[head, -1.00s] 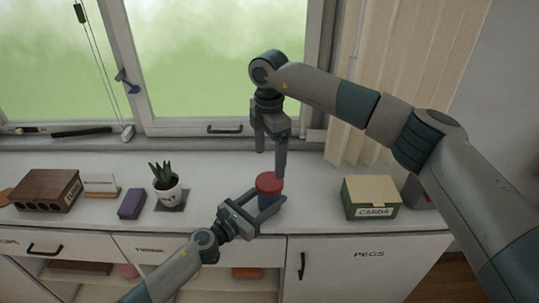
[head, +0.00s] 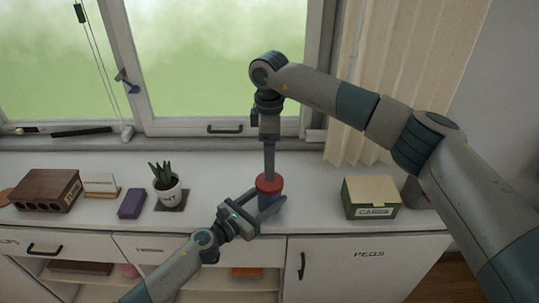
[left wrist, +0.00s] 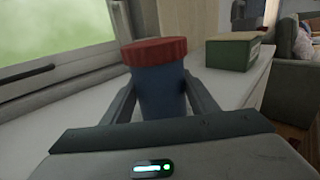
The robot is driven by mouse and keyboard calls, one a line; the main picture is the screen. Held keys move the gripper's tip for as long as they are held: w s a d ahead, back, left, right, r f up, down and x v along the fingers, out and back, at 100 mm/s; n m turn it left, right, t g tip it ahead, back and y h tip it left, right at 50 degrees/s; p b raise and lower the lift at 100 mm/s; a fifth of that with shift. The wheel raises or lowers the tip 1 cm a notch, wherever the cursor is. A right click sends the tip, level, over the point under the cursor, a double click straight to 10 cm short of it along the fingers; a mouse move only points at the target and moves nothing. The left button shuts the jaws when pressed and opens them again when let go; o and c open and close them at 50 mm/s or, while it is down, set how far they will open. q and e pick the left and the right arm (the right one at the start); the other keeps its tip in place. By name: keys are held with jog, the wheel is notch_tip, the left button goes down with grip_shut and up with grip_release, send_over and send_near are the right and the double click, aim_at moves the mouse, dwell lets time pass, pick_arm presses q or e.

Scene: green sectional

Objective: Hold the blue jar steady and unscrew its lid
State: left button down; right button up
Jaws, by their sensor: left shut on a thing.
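The blue jar (head: 268,199) stands upright on the white counter, with its red lid (head: 269,186) on top. In the left wrist view, the jar (left wrist: 163,95) and its ribbed lid (left wrist: 155,53) sit between my left fingers. My left gripper (head: 266,205) is shut on the jar's body, below the lid. My right gripper (head: 269,174) points straight down, its tip overlapping the lid's far edge in the head view. Its fingers line up one behind the other, so their gap is hidden. It does not show in the left wrist view.
A green card box (head: 370,197) stands to the right of the jar. To the left are a potted plant (head: 167,188), a purple block (head: 131,203) and a brown holed box (head: 46,191). The window (head: 220,60) rises behind the counter.

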aim_at(269, 195)
jog(key=shift+f, duration=3.9)
